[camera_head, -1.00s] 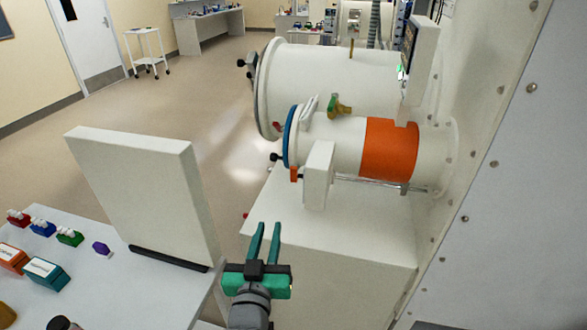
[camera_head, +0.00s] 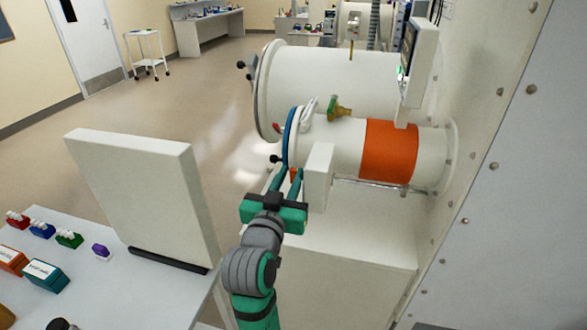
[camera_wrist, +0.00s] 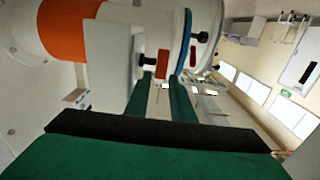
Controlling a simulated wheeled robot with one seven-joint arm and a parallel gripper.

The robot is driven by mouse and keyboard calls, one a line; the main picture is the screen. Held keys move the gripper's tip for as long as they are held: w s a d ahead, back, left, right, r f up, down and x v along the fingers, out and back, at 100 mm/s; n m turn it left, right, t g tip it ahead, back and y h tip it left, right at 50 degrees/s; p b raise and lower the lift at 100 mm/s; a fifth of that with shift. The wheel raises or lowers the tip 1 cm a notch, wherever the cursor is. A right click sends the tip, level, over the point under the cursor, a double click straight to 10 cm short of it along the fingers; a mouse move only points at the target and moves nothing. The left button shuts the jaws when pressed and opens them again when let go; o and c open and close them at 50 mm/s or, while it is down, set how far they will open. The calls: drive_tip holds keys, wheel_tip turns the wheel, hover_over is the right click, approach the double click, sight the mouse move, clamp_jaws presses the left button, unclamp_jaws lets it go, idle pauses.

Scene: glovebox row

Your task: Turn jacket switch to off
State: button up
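The small antechamber cylinder carries an orange jacket band (camera_head: 389,151). A white box (camera_head: 319,170) stands out at the cylinder's near side, with a small orange lever (camera_head: 294,174) on its left face; I take this to be the jacket switch. In the wrist view the orange lever (camera_wrist: 163,63) shows between and just beyond my fingertips, next to the white box (camera_wrist: 108,55). My gripper (camera_head: 287,180) is open, its two green fingers pointing at the lever. I cannot tell whether a finger touches it. No switch label is readable.
A blue-rimmed door (camera_head: 290,138) with a black knob (camera_head: 275,158) closes the small cylinder's left end. A larger cylinder (camera_head: 330,85) lies behind. A bench with a white upright panel (camera_head: 145,190) stands left. Open floor lies beyond.

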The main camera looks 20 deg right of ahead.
sight(293, 170)
drive_tip(key=shift+x, duration=1.75)
clamp_jaws()
drive_tip(key=shift+w+d+g, duration=0.1)
drive_tip(key=shift+g, duration=0.4)
unclamp_jaws()
